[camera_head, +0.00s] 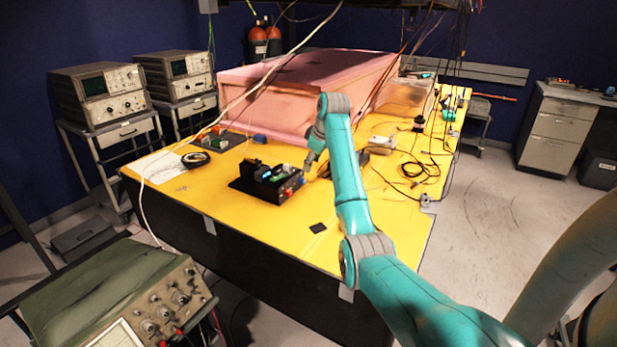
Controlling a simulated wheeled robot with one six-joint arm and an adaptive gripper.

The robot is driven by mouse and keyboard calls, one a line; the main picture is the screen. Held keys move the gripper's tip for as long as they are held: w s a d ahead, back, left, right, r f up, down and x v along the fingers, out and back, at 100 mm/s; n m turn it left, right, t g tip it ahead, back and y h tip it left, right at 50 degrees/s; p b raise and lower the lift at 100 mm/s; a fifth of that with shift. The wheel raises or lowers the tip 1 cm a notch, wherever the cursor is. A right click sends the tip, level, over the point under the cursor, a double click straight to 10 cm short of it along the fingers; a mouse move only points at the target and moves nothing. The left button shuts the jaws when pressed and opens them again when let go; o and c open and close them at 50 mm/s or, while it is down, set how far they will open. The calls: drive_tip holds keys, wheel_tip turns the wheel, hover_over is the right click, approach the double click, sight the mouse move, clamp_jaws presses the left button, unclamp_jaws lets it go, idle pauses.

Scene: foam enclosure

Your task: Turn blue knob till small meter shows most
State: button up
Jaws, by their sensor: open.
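A small black device (262,191) sits on the yellow table (225,225), near its front edge. A small lit display (265,174), perhaps the meter, shows on it, but its reading is too small to make out. My gripper (308,167) is open, pointing down just right of and above the device's right end. I cannot tell whether its fingers touch anything.
A large pink foam enclosure (290,95) stands behind the device. Loose cables (415,170) cover the table's right side, and white cables hang across the view.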

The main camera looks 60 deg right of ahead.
sight(304, 181)
drive_tip(key=x, duration=0.9)
drive_tip(key=shift+w+f, duration=0.15)
drive_tip(key=shift+f, duration=0.15)
drive_tip(key=shift+c, duration=0.3)
clamp_jaws()
